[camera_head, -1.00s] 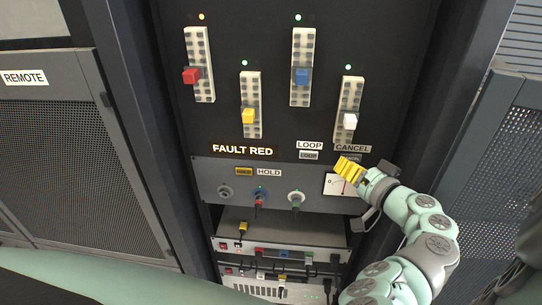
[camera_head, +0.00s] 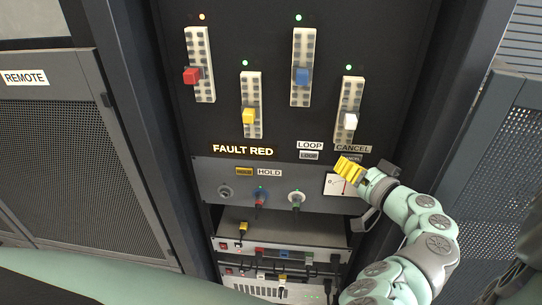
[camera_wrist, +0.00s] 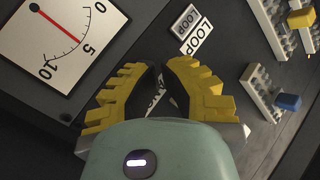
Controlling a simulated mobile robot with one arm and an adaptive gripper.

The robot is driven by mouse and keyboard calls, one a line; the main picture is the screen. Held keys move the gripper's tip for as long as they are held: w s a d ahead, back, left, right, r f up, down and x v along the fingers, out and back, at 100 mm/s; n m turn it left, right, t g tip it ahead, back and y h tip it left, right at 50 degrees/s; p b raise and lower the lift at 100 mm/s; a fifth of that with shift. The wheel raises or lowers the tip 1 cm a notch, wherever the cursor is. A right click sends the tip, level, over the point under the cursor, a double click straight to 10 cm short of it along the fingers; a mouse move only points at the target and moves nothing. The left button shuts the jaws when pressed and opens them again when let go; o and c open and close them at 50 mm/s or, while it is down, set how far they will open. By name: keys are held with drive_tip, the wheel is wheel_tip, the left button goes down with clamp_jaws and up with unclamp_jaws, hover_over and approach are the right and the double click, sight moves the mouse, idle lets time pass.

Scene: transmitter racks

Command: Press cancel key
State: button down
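The white CANCEL label (camera_head: 353,148) is on the dark panel at right, in the head view. The small dark cancel key (camera_head: 352,156) sits just below it, close above my gripper and partly hard to make out. My gripper (camera_head: 341,164) has yellow ribbed fingers and points up-left at the panel beside the key. In the wrist view my gripper (camera_wrist: 163,67) has its fingertips together, with nothing seen held. Bits of a white label show in the gap behind the tips. I cannot tell whether the fingertips touch the key.
A dial meter (camera_head: 338,185) is just below. Sliders with white (camera_head: 350,120), blue (camera_head: 302,76), yellow (camera_head: 249,116) and red (camera_head: 191,75) knobs stand above.

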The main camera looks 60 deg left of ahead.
drive_tip(key=shift+w, duration=0.1)
idle(0.4)
drive_tip(key=shift+a+f+b, duration=0.1)
drive_tip(key=shift+a+b, duration=0.05)
drive_tip(key=shift+b, duration=0.15)
drive_tip(key=shift+w+a, duration=0.15)
drive_tip(key=shift+a, duration=0.05)
drive_tip(key=shift+w+a+b, duration=0.25)
drive_tip(key=shift+a+b, duration=0.05)
drive_tip(key=shift+b, duration=0.15)
idle(0.3)
drive_tip(key=shift+s+d, duration=0.55)
drive_tip(key=shift+d, duration=0.05)
drive_tip(key=shift+d+b, duration=0.1)
drive_tip(key=shift+b, duration=0.2)
drive_tip(key=shift+s+d+b, duration=0.55)
drive_tip(key=shift+s+d, duration=1.05)
drive_tip(key=shift+d, duration=0.2)
